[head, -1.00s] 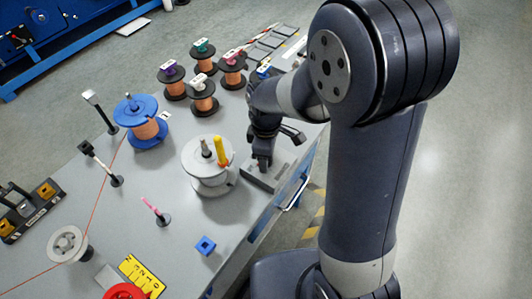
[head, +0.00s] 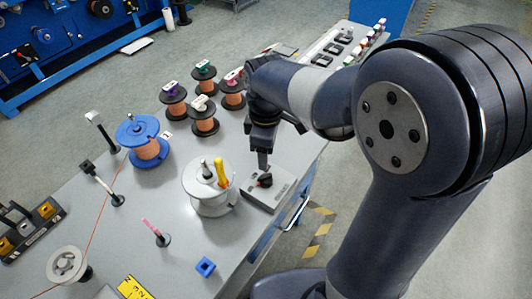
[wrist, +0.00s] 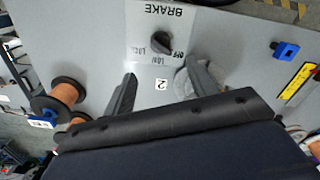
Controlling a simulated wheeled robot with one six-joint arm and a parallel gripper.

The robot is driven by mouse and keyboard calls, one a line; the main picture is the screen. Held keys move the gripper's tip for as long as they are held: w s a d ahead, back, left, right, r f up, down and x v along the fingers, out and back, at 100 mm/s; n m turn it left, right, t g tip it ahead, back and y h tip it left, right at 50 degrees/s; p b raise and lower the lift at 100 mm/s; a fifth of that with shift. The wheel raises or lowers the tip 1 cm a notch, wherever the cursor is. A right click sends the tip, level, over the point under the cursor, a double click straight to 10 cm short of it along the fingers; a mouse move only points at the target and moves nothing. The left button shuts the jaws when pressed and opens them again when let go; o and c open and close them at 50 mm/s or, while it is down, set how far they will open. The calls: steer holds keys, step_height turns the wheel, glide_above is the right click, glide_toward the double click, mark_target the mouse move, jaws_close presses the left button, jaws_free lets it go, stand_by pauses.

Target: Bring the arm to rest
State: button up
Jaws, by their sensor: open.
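My gripper (head: 263,160) is open and empty, just above the grey brake box (head: 258,198) at the table's right edge. In the wrist view its two fingers (wrist: 163,78) stand wide apart, with nothing between them. The black brake knob (head: 265,181) is clear of the fingers. It also shows in the wrist view (wrist: 161,42), among the labels LOCK, LOW and OFF; which one it points to I cannot tell for sure. My arm bends down over the table's right edge.
A white-grey spool with a yellow peg (head: 221,172) stands close left of the brake box. A blue spool (head: 144,140) and several copper-wire spools (head: 203,115) stand farther back. A small blue block (head: 205,267) lies in front. The floor to the right is free.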

mark_target(266, 176)
steer(key=shift+f, duration=0.1)
step_height(266, 176, down, 11)
steer(key=shift+r+b, duration=0.1)
steer(key=shift+b, duration=0.4)
steer(key=shift+r, duration=0.15)
stand_by(0.4)
